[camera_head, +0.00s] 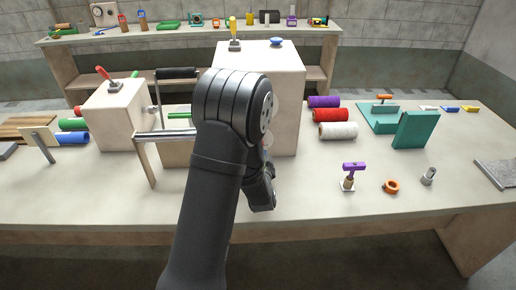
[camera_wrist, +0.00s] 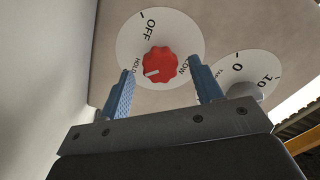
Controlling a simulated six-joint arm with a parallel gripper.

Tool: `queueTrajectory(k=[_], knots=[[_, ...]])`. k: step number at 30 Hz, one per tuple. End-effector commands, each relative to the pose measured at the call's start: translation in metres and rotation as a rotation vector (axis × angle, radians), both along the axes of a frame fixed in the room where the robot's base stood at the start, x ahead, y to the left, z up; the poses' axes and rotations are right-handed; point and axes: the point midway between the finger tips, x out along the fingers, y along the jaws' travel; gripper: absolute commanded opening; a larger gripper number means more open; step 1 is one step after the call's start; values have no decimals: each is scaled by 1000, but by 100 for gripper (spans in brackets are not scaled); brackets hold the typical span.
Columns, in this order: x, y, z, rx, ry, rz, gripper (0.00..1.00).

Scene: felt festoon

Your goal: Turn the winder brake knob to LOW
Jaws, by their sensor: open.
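The winder brake knob (camera_wrist: 160,62) is red and scalloped, at the centre of a round white dial (camera_wrist: 128,40) in the wrist view. The dial reads OFF at the top, HOLD at the lower left and LOW at the right. The knob's white mark is on its lower left side, towards HOLD. My gripper (camera_wrist: 159,67) is open, its two blue fingers reaching up on either side of the knob in the picture. I see no clear contact with the knob.
A second white dial (camera_wrist: 225,68), marked 0 and 10, with a grey knob (camera_wrist: 243,90), sits close to the right finger. The tall beige box (camera_head: 290,75) stands behind my arm. A roller frame (camera_head: 165,134) is left of my arm. A purple-topped tool (camera_head: 353,170) stands right.

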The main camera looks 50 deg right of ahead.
Motion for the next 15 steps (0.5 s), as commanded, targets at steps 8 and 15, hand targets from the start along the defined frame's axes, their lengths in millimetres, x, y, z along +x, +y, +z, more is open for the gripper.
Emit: queueTrajectory(k=[8,15], knots=[[9,-9,0,0,0,0,59],[9,-9,0,0,0,0,48]])
